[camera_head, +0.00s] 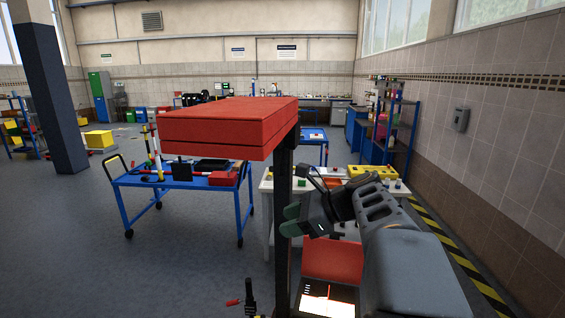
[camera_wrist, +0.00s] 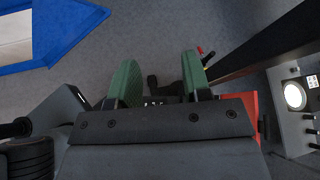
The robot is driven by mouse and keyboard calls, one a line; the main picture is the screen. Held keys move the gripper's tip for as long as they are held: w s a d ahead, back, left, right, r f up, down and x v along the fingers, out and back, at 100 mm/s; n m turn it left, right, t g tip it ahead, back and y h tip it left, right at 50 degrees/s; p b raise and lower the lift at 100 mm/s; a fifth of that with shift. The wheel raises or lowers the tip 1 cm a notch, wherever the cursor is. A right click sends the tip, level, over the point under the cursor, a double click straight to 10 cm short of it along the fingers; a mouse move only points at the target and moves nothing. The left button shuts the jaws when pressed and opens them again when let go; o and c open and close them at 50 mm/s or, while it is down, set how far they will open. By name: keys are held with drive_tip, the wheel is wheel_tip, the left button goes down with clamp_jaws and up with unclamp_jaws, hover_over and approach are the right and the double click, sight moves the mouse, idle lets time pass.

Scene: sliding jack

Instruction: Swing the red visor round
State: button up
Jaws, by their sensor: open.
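A large red slab (camera_head: 225,125), in two layers, sits level at the top of a dark upright post (camera_head: 282,205) in the head view. I cannot tell for sure which red part is the visor. My gripper (camera_head: 291,220) is beside the post, below the slab, with its green fingers pointing left. In the wrist view my gripper (camera_wrist: 160,66) is open with nothing between the fingers. The post (camera_wrist: 265,45) runs past on the right there.
A blue cart (camera_head: 185,182) with tools and bins stands at left. A white table (camera_head: 265,190) with small parts is behind the post. A blue shelf (camera_head: 395,135) and a tiled wall with a striped floor edge lie at right.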

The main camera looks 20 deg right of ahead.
sight(284, 160)
drive_tip(key=d+r+m+t+y, duration=0.3)
drive_tip(key=d+r+m+t, duration=0.4)
drive_tip(key=d+r, duration=0.4)
drive_tip(key=shift+m+g, duration=0.6)
drive_tip(key=x, duration=0.8)
drive_tip(key=p+x, duration=0.1)
drive_tip(key=x, duration=0.4)
drive_tip(key=shift+w+d+f, duration=0.3)
drive_tip(key=shift+w+f, duration=0.05)
drive_tip(key=shift+w, duration=0.1)
clamp_jaws()
